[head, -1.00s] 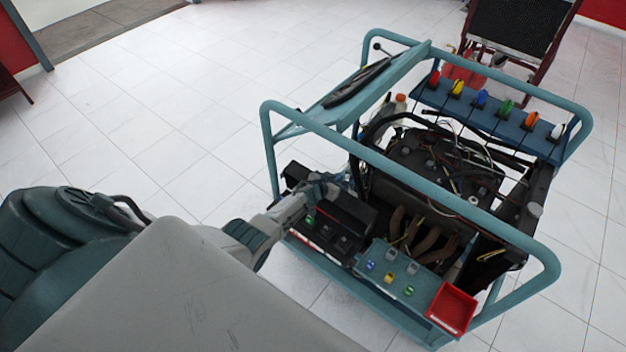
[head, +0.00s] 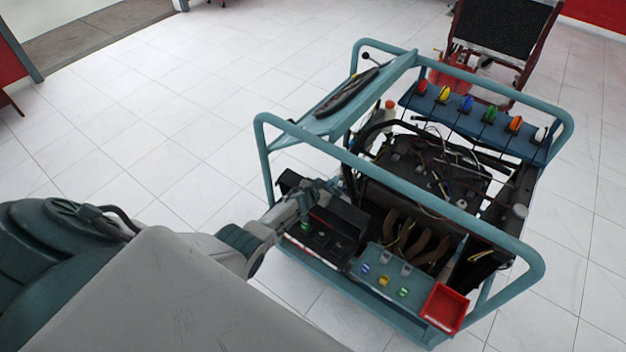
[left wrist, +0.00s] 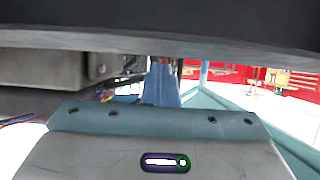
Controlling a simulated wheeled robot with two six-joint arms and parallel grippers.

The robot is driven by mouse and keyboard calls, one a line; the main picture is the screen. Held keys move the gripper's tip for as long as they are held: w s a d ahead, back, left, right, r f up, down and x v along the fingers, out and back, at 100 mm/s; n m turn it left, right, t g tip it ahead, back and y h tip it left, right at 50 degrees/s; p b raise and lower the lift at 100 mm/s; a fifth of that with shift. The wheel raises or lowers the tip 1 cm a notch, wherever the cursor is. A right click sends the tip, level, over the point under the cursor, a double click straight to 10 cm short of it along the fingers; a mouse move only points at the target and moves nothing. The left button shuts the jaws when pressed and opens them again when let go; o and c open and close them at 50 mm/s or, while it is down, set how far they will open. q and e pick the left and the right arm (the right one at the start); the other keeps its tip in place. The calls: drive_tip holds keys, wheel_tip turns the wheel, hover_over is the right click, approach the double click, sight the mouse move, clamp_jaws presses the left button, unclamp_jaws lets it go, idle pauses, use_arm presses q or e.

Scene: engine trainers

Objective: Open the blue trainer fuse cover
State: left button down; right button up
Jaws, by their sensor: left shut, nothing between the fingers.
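The blue trainer (head: 400,160) is a blue tube-framed engine stand right of centre in the head view. Its black fuse cover (head: 345,215) is at the near left corner, raised and tilted up behind the fuse box (head: 322,242), whose inside with small red and green parts shows. My left gripper (head: 322,188) is shut and empty, at the cover's upper edge; the arm hides part of the cover. Whether they touch is unclear. In the left wrist view the blue fingers (left wrist: 161,84) are together, under a dark band that may be the cover. My right gripper is not in view.
A blue panel with coloured buttons (head: 390,272) and a red tray (head: 444,307) are right of the fuse box. The frame's top rail (head: 400,188) passes above the engine. A dark red stand (head: 500,40) is behind. Tiled floor left of the trainer is clear.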

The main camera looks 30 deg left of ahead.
use_arm(q)
drive_tip(key=s+r+p, duration=0.2)
drive_tip(key=r+p, duration=0.1)
drive_tip(key=s+r+p, duration=0.1)
drive_tip(key=r, duration=0.1)
drive_tip(key=shift+s+a+p, duration=0.2)
drive_tip(key=shift+s+p, duration=0.15)
drive_tip(key=shift+s, duration=0.05)
drive_tip(key=shift+s+r+p, duration=0.25)
drive_tip(key=shift+p, duration=0.05)
drive_tip(key=shift+s+r, duration=0.7)
drive_tip(key=shift+s+a+r, duration=0.1)
drive_tip(key=shift+s+r, duration=0.5)
drive_tip(key=shift+r, duration=0.15)
drive_tip(key=shift+s+r, duration=0.1)
